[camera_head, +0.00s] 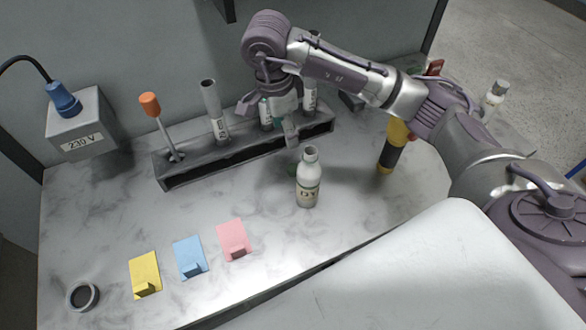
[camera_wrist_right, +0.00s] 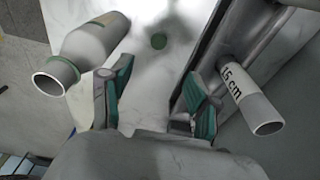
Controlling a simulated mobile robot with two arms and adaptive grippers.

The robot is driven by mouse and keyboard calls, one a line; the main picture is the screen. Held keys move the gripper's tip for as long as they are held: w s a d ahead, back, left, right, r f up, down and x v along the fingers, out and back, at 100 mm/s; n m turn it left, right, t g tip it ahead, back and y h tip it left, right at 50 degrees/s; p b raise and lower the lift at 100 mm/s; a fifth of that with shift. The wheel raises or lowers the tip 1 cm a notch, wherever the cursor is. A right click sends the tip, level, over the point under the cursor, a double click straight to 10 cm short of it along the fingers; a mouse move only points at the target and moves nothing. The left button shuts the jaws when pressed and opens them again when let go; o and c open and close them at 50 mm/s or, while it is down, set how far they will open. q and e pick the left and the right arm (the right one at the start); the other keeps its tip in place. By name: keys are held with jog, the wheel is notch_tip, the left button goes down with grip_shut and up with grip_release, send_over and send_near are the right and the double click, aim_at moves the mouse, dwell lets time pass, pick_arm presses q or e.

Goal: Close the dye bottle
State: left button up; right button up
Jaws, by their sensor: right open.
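The dye bottle (camera_head: 307,184) stands upright on the marble table, white with a pale label reading "DY". Its mouth is uncapped in the right wrist view (camera_wrist_right: 88,48), with a green ring at the neck. My right gripper (camera_head: 271,124) is open and empty, pointing down above the table behind the bottle. My left gripper is not in view.
A grey rack (camera_head: 215,158) with tubes and an orange-handled screwdriver (camera_head: 150,105) stands close behind the gripper. A yellow-and-black tool (camera_head: 390,147) is right of the bottle.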

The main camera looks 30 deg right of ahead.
jog(key=p, duration=0.2)
send_over(293, 168)
jog(key=f, duration=0.7)
jog(key=shift+w+a+f, duration=0.15)
jog(key=shift+a+f, duration=0.2)
jog(key=shift+f, duration=0.45)
jog(key=shift+f, duration=0.2)
jog(key=f, duration=0.1)
jog(key=f+p, duration=0.1)
jog(key=f, duration=0.1)
jog(key=shift+d+f+p, duration=0.25)
jog(key=shift+f+p, duration=0.1)
jog(key=shift+p, duration=0.05)
jog(key=shift+f, duration=0.55)
